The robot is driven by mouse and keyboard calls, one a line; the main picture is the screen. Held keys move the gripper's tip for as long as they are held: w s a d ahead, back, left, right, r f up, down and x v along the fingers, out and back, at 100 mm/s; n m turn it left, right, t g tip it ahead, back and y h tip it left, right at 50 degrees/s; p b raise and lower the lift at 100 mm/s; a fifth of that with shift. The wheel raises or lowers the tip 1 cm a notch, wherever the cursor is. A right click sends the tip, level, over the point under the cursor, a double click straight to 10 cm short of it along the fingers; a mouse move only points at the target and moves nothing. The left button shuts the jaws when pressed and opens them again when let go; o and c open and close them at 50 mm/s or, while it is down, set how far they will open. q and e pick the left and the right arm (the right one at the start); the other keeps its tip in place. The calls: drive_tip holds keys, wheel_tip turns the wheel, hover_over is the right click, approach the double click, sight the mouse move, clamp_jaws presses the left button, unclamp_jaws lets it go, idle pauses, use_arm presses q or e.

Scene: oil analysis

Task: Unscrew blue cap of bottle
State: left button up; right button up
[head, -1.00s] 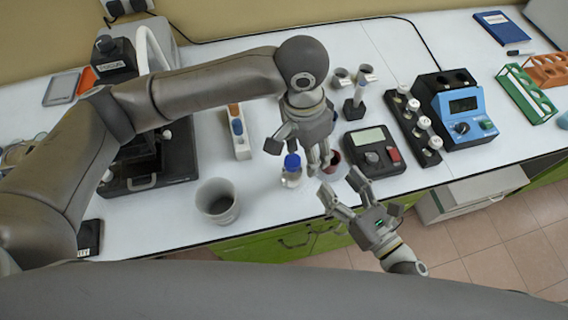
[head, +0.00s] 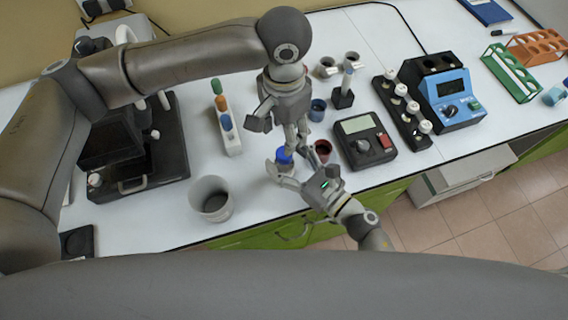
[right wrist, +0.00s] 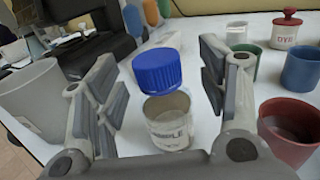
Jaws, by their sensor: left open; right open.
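The clear bottle (right wrist: 168,122) has a label and a bright blue cap (right wrist: 157,70) on top. Both show between the fingers of my right gripper (right wrist: 157,95) in the right wrist view, with gaps at the sides. That gripper is open and touches neither. In the head view the cap (head: 284,155) is small, and my right gripper (head: 288,164) reaches around it from the lower right. The bottle is mostly hidden there. My left gripper (head: 296,138) is open and points down just above and behind the cap. It does not show in the right wrist view.
A dark red cup (head: 321,152) stands close on the right of the bottle. A grey beaker (head: 211,199) stands to the left, near the table's front edge. A blue cup (head: 317,110), a black meter (head: 364,139) and a white vial rack (head: 229,137) stand around.

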drive_tip(key=shift+w+a, duration=0.25)
drive_tip(key=shift+a, duration=0.05)
drive_tip(key=shift+c, duration=0.2)
clamp_jaws()
drive_tip(key=shift+o, duration=0.2)
unclamp_jaws()
